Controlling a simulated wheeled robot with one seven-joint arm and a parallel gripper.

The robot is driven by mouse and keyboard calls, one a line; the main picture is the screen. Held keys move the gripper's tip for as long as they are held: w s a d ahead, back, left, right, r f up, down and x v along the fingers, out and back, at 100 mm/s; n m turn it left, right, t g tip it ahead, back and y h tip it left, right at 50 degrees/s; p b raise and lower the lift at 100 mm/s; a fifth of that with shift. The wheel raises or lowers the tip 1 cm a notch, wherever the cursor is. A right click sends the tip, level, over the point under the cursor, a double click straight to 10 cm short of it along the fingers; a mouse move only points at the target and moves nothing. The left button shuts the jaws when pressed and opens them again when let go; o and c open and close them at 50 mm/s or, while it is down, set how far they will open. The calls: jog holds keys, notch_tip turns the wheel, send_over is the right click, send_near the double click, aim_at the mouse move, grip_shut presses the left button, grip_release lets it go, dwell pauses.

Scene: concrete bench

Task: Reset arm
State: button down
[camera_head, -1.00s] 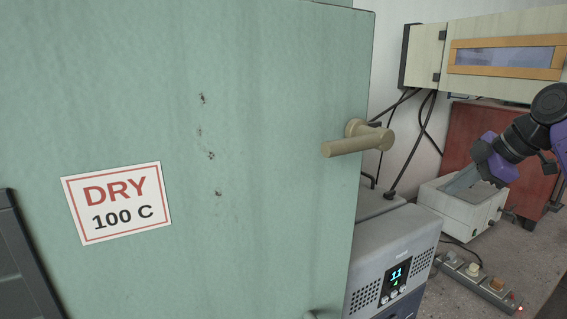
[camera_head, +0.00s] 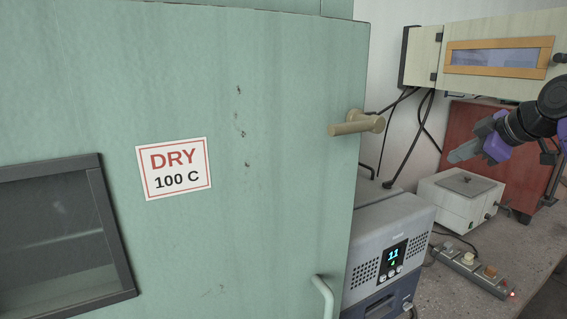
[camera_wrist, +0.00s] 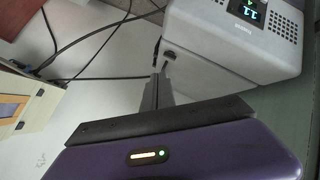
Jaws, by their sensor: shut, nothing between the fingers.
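My gripper (camera_head: 462,153) is at the right of the head view, raised in front of the red panel and above the small white box. Its fingers point left and slightly down. They are shut with nothing between them. In the wrist view the closed fingers (camera_wrist: 160,85) stick out past the purple gripper body, with the grey instrument beyond them. Nothing touches the fingertips.
A green oven door (camera_head: 280,190) with a latch handle (camera_head: 358,124) fills the left. A grey instrument (camera_head: 390,250) with a lit display, a white box (camera_head: 455,205) and a power strip (camera_head: 470,271) stand on the bench. A cabinet (camera_head: 490,55) hangs above.

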jog(key=a+f+m+t+h, duration=0.2)
jog(key=a+f+m+t, duration=0.3)
jog(key=f+m+t, duration=0.4)
jog(key=s+a+f+m+h, duration=0.1)
jog(key=s+a+f+m, duration=0.15)
jog(key=s+f, duration=0.45)
jog(key=s+a+f+m+h, duration=0.2)
jog(key=s+a+f, duration=0.1)
jog(key=s+f, duration=0.4)
jog(key=s+a+f+g+y, duration=0.1)
jog(key=s+a+f, duration=0.1)
jog(key=s, duration=1.3)
jog(key=s+a+f+n+g, duration=0.1)
jog(key=s+a+f, duration=0.2)
jog(key=s, duration=1.3)
jog(key=s+a+f+g+y, duration=0.1)
jog(key=s+a, duration=0.5)
jog(key=s, duration=0.9)
notch_tip(320, 180, down, 2)
jog(key=shift+s+a+f+n+g+y, duration=0.15)
jog(key=shift+s+n+g+y, duration=0.15)
jog(key=shift+s+n+g, duration=0.15)
jog(key=shift+w, duration=0.15)
